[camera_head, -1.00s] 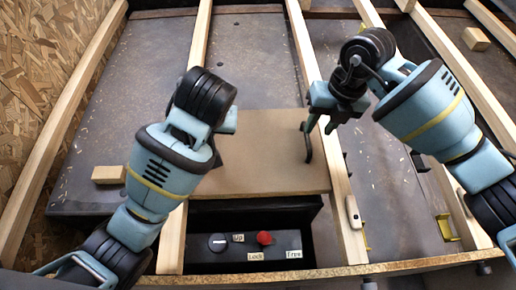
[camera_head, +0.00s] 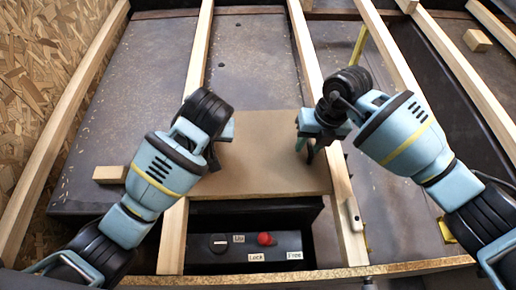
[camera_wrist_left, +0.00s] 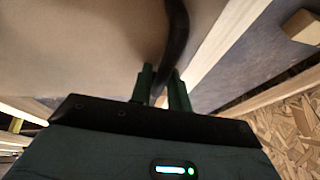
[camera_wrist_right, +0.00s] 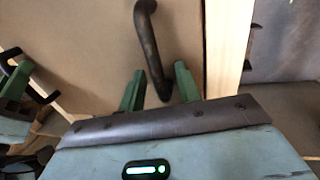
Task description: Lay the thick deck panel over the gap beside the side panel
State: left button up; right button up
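The thick deck panel (camera_head: 268,155) is a flat brown board with a black handle at each side, lying across two wooden rails. My left gripper (camera_head: 222,150) is at its left edge; in the left wrist view its fingers (camera_wrist_left: 161,88) sit close on both sides of the black left handle (camera_wrist_left: 178,30). My right gripper (camera_head: 308,150) is at the right edge; in the right wrist view its fingers (camera_wrist_right: 160,92) stand apart with the right handle (camera_wrist_right: 148,40) between them, clear space beside it. A dark gap (camera_head: 250,212) shows below the panel's near edge. I cannot tell which surface is the side panel.
A control box with a red knob (camera_head: 265,239) and labels sits in the opening in front. Wood blocks lie at left (camera_head: 110,174) and far right (camera_head: 477,40). A small pale device (camera_head: 353,214) is on the right rail. A chipboard wall (camera_head: 50,60) stands at left.

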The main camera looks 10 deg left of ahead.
pick_arm(q)
jog(key=shift+f, duration=0.15)
pick_arm(e)
jog(key=shift+f, duration=0.15)
pick_arm(q)
grip_shut()
pick_arm(e)
jog(key=c, duration=0.5)
grip_shut()
pick_arm(q)
jog(key=shift+w, duration=0.1)
pick_arm(e)
jog(key=shift+w, duration=0.1)
dwell(0.4)
